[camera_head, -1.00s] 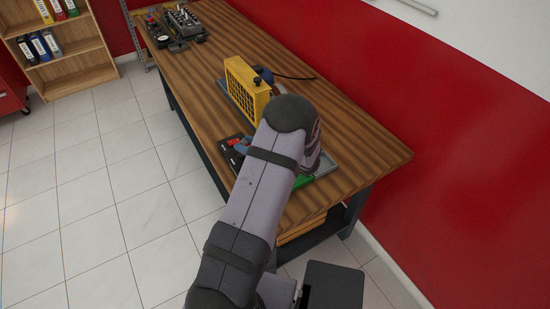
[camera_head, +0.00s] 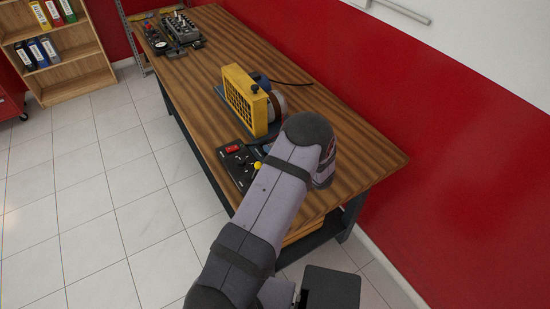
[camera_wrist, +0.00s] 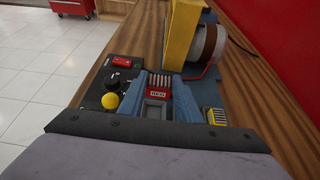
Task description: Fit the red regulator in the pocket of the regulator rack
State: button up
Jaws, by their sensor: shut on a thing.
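The regulator (camera_wrist: 157,92), a small finned block with a red label reading "REG", sits between the two blue fingers of my gripper (camera_wrist: 160,79) in the wrist view. The gripper is shut on it. A grey recessed part shows just on the near side of the label. I cannot tell whether the regulator's underside is inside a rack pocket. The regulator rack cannot be clearly made out. In the head view my arm hides the gripper and the regulator.
A black panel (camera_head: 237,166) with a red switch (camera_wrist: 121,62) and yellow knob (camera_wrist: 110,101) lies left of my gripper. A yellow caged machine (camera_head: 246,100) stands beyond it. A yellow finned block (camera_wrist: 216,117) lies right. Bare wooden bench (camera_head: 375,150) is free at right.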

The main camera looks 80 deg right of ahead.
jog(key=shift+f+p, duration=0.95)
jog(key=shift+f, duration=1.95)
jog(key=shift+f+b, duration=0.5)
jog(key=shift+b, duration=0.05)
jog(key=o, duration=1.1)
jog(key=shift+c, duration=0.2)
jog(key=shift+r, duration=0.1)
